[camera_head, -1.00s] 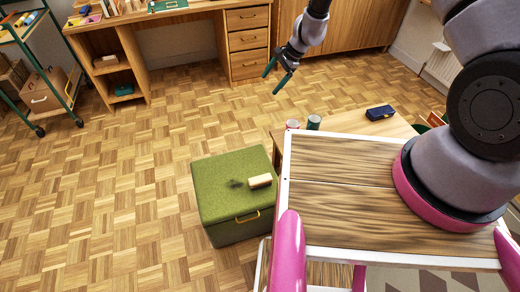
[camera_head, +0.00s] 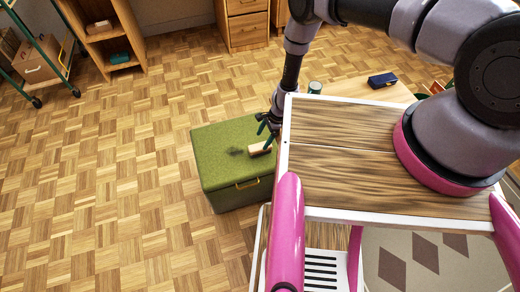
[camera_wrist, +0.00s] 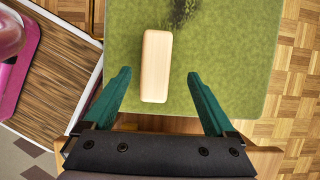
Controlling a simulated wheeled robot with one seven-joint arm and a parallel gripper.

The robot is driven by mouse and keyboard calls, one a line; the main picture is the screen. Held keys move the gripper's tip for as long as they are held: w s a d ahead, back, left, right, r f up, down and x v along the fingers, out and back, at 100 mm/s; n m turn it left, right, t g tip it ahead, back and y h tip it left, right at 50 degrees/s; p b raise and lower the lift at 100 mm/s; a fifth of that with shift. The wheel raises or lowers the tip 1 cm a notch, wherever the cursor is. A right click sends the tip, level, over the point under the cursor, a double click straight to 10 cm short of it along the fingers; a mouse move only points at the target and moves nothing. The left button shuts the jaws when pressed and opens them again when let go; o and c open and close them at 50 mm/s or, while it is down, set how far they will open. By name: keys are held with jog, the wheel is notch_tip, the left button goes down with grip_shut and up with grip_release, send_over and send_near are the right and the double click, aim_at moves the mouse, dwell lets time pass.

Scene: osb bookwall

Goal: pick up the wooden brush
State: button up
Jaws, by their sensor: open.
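The wooden brush (camera_head: 259,149) is a pale wooden block lying on top of the green storage box (camera_head: 222,165), near its right side. It also shows in the wrist view (camera_wrist: 156,65), lying lengthwise between the lines of my two fingers. My gripper (camera_head: 266,128) is open and empty, with green fingers. In the wrist view my gripper (camera_wrist: 161,90) has one finger on each side of the brush's lower end, with clear gaps to both. I cannot tell exactly how high the fingertips are above the lid. A dark smudge (camera_wrist: 181,12) lies beyond the brush.
My own wood-topped base stands just right of the box. A low wooden table (camera_head: 372,88) behind it holds a dark blue case (camera_head: 382,80) and a green can (camera_head: 315,88). The parquet floor (camera_head: 110,210) left of the box is clear.

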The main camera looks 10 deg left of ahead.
aim_at(261, 146)
jog(key=shift+d+x, duration=0.1)
jog(key=shift+x, duration=1.3)
jog(key=shift+d+x, duration=0.15)
jog(key=shift+x, duration=1.2)
jog(key=shift+s+f, duration=0.2)
jog(key=shift+f, duration=0.1)
grip_shut()
